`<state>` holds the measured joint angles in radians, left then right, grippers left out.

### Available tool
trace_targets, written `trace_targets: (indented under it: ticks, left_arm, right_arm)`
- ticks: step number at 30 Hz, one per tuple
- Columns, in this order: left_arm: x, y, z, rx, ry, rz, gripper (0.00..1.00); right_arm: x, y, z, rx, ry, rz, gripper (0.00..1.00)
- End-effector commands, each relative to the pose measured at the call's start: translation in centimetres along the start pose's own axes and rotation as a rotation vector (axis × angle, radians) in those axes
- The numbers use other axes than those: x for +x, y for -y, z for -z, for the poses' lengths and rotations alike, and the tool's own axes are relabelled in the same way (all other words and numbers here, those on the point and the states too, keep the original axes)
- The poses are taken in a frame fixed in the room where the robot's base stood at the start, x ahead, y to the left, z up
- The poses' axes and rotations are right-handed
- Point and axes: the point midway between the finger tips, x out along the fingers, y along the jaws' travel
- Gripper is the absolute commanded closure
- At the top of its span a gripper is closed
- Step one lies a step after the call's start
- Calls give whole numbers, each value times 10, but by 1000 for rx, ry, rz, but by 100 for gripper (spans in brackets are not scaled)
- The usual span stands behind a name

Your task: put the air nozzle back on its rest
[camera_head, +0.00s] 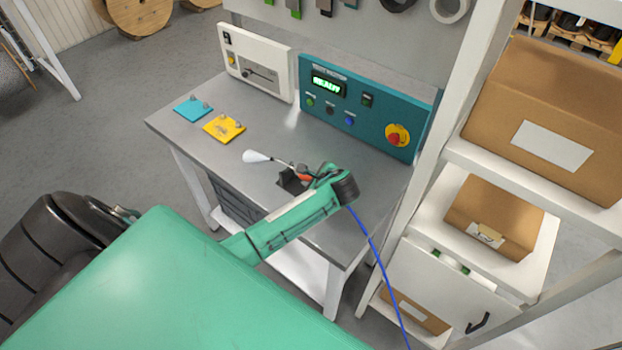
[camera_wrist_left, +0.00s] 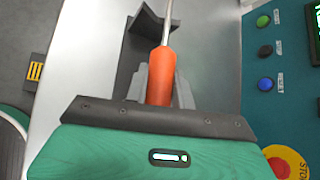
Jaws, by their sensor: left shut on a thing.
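The air nozzle has an orange handle (camera_head: 304,177) and a thin metal tube, with a pale cone (camera_head: 256,156) at the tube's far end. A blue hose (camera_head: 376,248) hangs from the gripper area over the bench edge. My left gripper (camera_wrist_left: 160,88) is shut on the orange handle (camera_wrist_left: 162,70), one grey finger on each side. The dark rest (camera_head: 291,183) stands on the bench just beside and below the handle. In the wrist view, the metal tube (camera_wrist_left: 167,20) passes close to the notched rest (camera_wrist_left: 143,38); I cannot tell whether they touch. My right gripper is out of view.
Teal and yellow cards (camera_head: 224,128) lie at the left. A white shelf post (camera_head: 440,110) with boxes stands close on the right.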

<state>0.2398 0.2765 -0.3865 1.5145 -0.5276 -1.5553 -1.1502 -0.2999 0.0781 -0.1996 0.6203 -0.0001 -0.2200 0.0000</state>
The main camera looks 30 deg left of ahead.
Motion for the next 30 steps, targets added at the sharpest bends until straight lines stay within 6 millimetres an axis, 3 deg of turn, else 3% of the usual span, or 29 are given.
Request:
trace_targets:
  ticks: [30]
  left_arm:
    - [13,-8,13,0,0,1,100]
  right_arm:
    - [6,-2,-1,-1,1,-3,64]
